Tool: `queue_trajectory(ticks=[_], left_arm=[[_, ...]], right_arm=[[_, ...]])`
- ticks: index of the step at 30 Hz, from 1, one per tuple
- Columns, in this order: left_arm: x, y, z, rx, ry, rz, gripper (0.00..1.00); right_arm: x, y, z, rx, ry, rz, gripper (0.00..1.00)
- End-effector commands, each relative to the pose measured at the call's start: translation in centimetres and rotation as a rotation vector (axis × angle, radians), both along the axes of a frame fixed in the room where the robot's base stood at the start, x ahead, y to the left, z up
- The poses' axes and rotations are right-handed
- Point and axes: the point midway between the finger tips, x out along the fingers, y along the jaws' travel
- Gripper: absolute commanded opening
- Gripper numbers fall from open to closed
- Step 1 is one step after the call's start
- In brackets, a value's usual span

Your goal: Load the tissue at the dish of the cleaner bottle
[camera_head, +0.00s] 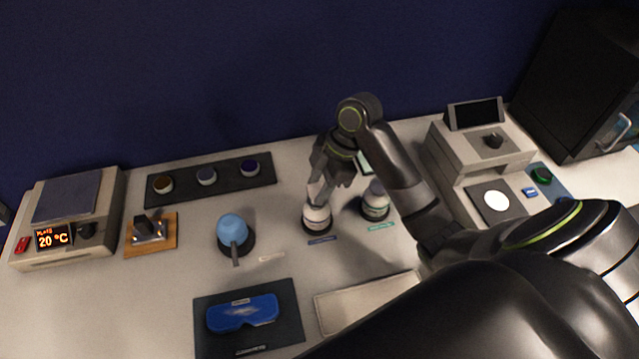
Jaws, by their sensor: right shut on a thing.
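Two white bottles stand side by side in dark round holders at the middle of the table. The left bottle (317,217) has a dark blue label plate in front, and the right bottle (376,202) has a teal one. The label text is too small to read, so I cannot tell which is the cleaner. My right gripper (319,184) points down over the left bottle's top, shut on a small pale piece (316,192) that looks like the tissue. It is at or just above the bottle top; I cannot tell if they touch. My left gripper is out of view.
A heater reading 20 °C (70,220) stands at left. A dark rack with several jars (212,178), a blue bulb (232,229), blue goggles on a dark mat (243,312) and a pale tray (365,300) lie around. A grey instrument (478,150) stands at right.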

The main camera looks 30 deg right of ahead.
Motion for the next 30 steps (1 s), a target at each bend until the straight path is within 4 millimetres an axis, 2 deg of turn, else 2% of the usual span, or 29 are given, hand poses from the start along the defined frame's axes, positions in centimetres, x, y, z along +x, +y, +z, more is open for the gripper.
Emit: queue_trajectory(ticks=[30], left_arm=[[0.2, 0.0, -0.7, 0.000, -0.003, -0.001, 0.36]], right_arm=[[0.0, 0.0, -1.1, 0.001, 0.000, 0.000, 0.20]])
